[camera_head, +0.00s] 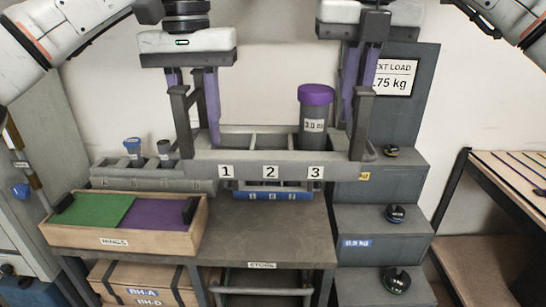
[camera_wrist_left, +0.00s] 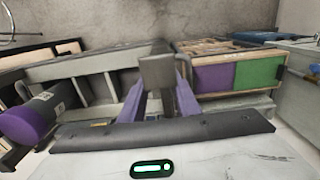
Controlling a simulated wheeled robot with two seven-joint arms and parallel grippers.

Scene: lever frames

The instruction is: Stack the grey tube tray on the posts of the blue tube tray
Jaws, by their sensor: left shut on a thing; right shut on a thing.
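The grey tube tray (camera_head: 255,156), labelled 1, 2 and 3, is held level between my two grippers. A purple-capped tube (camera_head: 315,115) stands upright in compartment 3; the other two compartments look empty. The blue tube tray (camera_head: 268,192) is directly below and mostly hidden by the grey tray; I cannot tell whether they touch, and its posts are hidden. My left gripper (camera_head: 199,115) is shut on the grey tray's left upright handle, also seen in the left wrist view (camera_wrist_left: 160,90). My right gripper (camera_head: 356,95) is shut on its right upright handle.
A grey rack (camera_head: 150,182) with small tubes and a wooden box (camera_head: 125,232) with green and purple panels stand left on the table. Grey steps (camera_head: 385,220) with dark knobbed weights rise right. The table's front (camera_head: 265,245) is clear.

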